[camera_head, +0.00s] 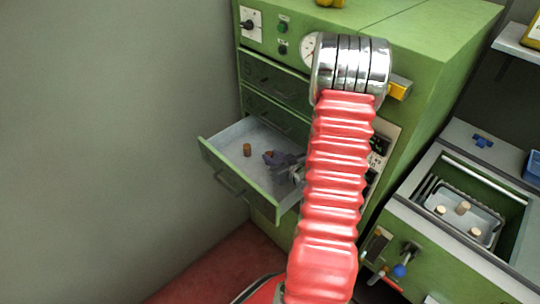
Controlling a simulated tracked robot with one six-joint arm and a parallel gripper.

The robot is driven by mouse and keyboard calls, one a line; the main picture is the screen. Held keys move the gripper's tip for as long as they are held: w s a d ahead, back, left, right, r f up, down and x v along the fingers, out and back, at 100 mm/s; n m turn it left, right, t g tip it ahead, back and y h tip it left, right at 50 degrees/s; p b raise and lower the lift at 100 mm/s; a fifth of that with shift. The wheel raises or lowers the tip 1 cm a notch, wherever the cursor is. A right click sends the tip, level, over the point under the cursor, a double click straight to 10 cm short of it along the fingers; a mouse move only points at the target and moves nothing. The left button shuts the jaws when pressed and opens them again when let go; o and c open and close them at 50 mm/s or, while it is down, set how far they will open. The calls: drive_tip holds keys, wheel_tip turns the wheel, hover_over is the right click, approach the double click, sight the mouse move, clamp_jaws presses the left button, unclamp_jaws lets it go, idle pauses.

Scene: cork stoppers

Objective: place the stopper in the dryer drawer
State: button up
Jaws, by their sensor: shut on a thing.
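The dryer drawer (210,155) is pulled out from the green cabinet, with a pale grey inside. A brown cork stopper (247,150) stands upright in it, left of my gripper. My gripper (269,158) is over the inside of the drawer, towards its right side, with its fingers shut on a small brown stopper (268,154). That stopper is mostly covered by the dark fingers. I cannot tell whether it touches the drawer floor. My red ribbed arm hides the drawer's right end and part of the cabinet front.
Two closed drawers (274,80) sit above the open one. At the right, a green-fronted unit holds a grey tray (484,215) with several lighter corks. A handle with a blue knob (399,271) sticks out below it. A grey wall (110,120) borders the left.

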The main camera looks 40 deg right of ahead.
idle(0.3)
drive_tip(key=o, duration=1)
